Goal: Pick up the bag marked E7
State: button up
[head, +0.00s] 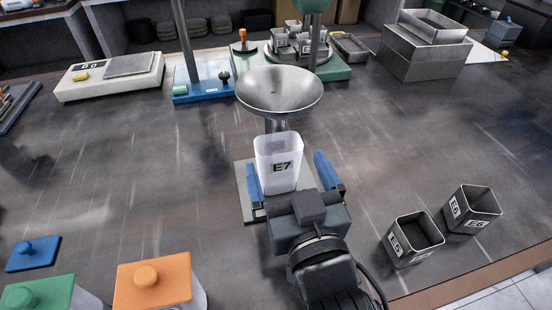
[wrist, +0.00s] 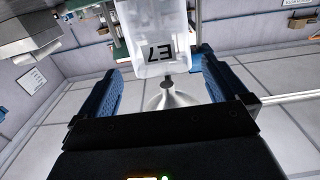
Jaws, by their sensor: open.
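The bag marked E7 (head: 278,157) is a translucent white, open-topped container standing upright on a grey plate (head: 246,207) beneath a metal funnel (head: 279,92). It also shows in the wrist view (wrist: 155,40), where its label appears upside down. My gripper (head: 291,172) is open, with one blue finger on each side of the bag. There are visible gaps between the fingers and the bag's sides. In the wrist view the bag lies between and beyond the blue fingers (wrist: 160,85). The bag's lower front is partly hidden by my gripper in the head view.
Metal tins marked E5 (head: 408,245) and E6 (head: 470,212) stand at the right. Lidded containers, green (head: 40,292) and orange (head: 155,284), stand at the lower left near a blue lid (head: 33,254). A scale (head: 110,76) is at the back left. The left middle of the bench is clear.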

aim_at(275, 138)
jog(key=x, duration=0.2)
jog(key=p+x, duration=0.1)
jog(key=x, duration=0.3)
jog(key=shift+w+a+r+p, duration=0.1)
jog(key=shift+w+r+p, duration=0.1)
jog(key=shift+r+p, duration=0.15)
jog(key=shift+w+a+f, duration=0.15)
jog(key=shift+w, duration=0.25)
jog(key=shift+c, duration=0.4)
jog(key=c, duration=1.2)
